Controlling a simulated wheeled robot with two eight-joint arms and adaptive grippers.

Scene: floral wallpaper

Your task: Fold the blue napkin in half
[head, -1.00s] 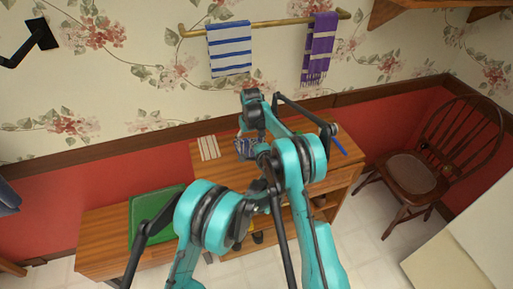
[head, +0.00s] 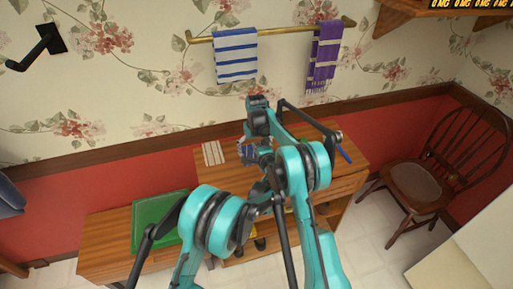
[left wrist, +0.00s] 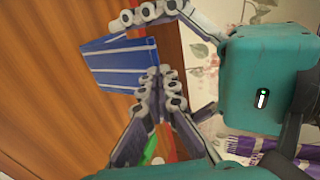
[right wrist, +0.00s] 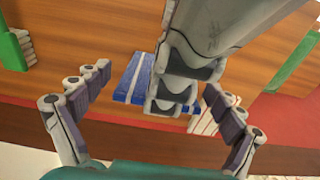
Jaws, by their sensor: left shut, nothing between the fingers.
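The blue napkin with white stripes (head: 243,154) lies on the wooden desk, mostly hidden behind my arms in the head view. It shows more clearly in the left wrist view (left wrist: 115,65) and in the right wrist view (right wrist: 131,80). My left gripper (left wrist: 158,82) is shut and empty, its fingertips close to the napkin's edge; I cannot tell whether they touch it. My right gripper (right wrist: 152,85) is open, its fingers spread wide on either side of the napkin and left gripper. I cannot tell whether the napkin has a fold.
A white-and-red striped cloth (head: 213,153) lies on the desk left of the napkin. A blue pen-like item (head: 345,154) lies at the desk's right. A green tray (head: 157,222) sits on the lower bench. A chair (head: 425,187) stands right; towels hang from a rail (head: 275,33).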

